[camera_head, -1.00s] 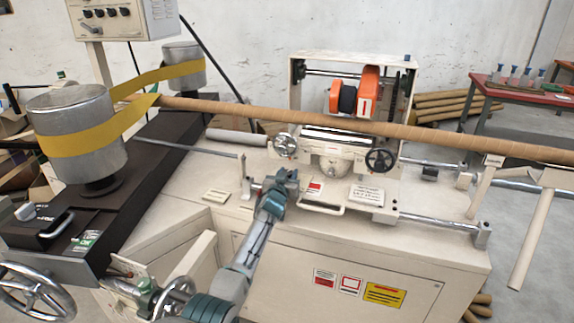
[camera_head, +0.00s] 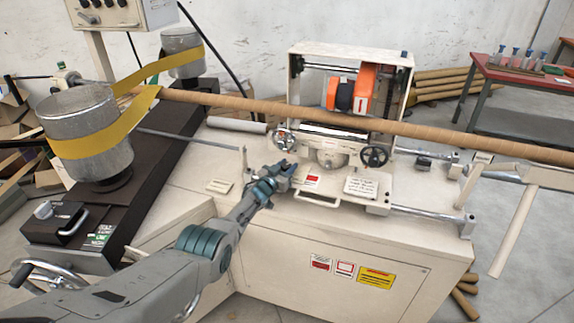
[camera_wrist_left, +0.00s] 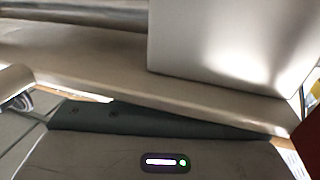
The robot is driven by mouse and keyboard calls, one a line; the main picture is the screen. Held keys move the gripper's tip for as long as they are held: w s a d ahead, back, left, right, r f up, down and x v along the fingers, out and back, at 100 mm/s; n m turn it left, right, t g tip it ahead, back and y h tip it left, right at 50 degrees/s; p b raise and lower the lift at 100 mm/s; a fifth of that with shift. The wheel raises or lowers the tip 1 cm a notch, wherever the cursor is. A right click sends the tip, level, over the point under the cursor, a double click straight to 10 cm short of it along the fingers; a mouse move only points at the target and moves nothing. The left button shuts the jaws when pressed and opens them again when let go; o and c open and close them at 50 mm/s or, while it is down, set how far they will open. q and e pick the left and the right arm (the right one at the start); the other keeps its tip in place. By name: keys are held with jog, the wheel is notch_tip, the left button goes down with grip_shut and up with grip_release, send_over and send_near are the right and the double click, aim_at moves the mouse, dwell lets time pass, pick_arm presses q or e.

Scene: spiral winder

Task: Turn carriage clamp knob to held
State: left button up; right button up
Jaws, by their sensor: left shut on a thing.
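The carriage (camera_head: 335,165) is a cream block on the machine's rails, with a silver handwheel (camera_head: 284,138) at its left and a black handwheel (camera_head: 375,156) at its right. My left gripper (camera_head: 287,168) is at the carriage's front left corner, just below the silver handwheel. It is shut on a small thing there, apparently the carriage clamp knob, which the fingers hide. Its setting cannot be read. In the left wrist view, my dark gripper body with a lit strip is close to a cream edge (camera_wrist_left: 120,88) and a pale grey block (camera_wrist_left: 230,45). My right gripper is out of view.
A long brown tube (camera_head: 300,116) crosses above the carriage. Yellow tape (camera_head: 110,135) runs around the metal drums at left. A cream front handle (camera_head: 322,200) and a label plate (camera_head: 362,187) are right of the gripper. A red table (camera_head: 520,75) stands behind.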

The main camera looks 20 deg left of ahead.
pick_arm(q)
jog(key=shift+w+a+m+h+b, duration=0.1)
jog(key=shift+w+m+h+b, duration=0.05)
jog(key=shift+m+h+b, duration=0.55)
jog(key=m+g+h+b, duration=0.2)
jog(key=h+b, duration=0.1)
jog(key=shift+h+b, duration=0.3)
jog(key=shift+m+g+b, duration=0.3)
jog(key=shift+b, duration=0.15)
jog(key=shift+h, duration=0.4)
jog(key=o, duration=1)
jog(key=shift+s, duration=0.2)
